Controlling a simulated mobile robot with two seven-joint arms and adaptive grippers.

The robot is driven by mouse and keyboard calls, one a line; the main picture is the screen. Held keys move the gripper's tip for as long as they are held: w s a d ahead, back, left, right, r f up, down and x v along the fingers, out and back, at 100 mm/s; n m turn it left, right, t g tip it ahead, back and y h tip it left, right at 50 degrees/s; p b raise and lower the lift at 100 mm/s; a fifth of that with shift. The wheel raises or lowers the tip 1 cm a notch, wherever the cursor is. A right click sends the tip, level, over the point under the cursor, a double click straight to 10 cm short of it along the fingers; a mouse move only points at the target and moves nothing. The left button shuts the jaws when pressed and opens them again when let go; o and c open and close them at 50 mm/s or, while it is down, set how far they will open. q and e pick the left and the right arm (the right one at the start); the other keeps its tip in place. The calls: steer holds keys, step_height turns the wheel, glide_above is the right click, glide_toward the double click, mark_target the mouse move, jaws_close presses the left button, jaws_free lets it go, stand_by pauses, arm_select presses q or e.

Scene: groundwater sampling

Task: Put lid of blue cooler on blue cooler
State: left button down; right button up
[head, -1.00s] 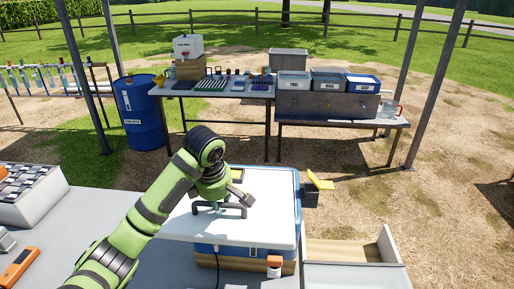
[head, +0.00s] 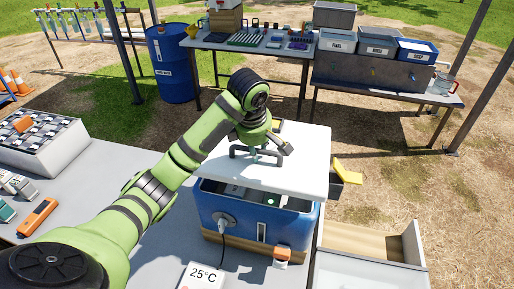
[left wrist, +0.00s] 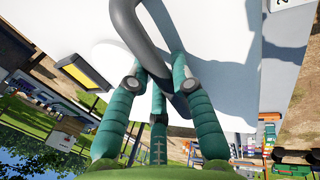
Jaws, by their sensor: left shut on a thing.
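The blue cooler (head: 258,225) stands on the grey work surface, and the front part of its open inside shows. Its white lid (head: 305,172) is held roughly level over the cooler's back part, shifted back and to the right. Whether the lid touches the rim is unclear. My left gripper (head: 257,156) is above the lid, shut on its dark grey handle. In the left wrist view, the green fingers (left wrist: 160,85) close around the handle (left wrist: 138,35), with the white lid (left wrist: 215,60) behind. The lid hides the cooler's back rim. My right gripper is not in view.
A yellow-topped object (head: 347,171) stands just right of the lid. An open tray (head: 370,250) is at the front right. A 25°C display (head: 205,276) and a white-and-orange item (head: 282,256) are in front of the cooler.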

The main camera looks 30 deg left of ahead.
mark_target(257, 165)
arm_select(q)
steer(key=shift+w+f+t, duration=0.2)
steer(key=shift+t, duration=0.2)
step_height(257, 165, down, 5)
steer(key=shift+r+b, duration=0.2)
steer(key=shift+b, duration=0.3)
steer(key=shift+f, duration=0.8)
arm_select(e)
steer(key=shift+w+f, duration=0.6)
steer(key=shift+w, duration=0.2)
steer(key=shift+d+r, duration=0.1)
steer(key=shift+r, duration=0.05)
arm_select(q)
steer(key=shift+p, duration=0.55)
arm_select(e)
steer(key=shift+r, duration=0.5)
arm_select(q)
steer(key=shift+f, duration=1.05)
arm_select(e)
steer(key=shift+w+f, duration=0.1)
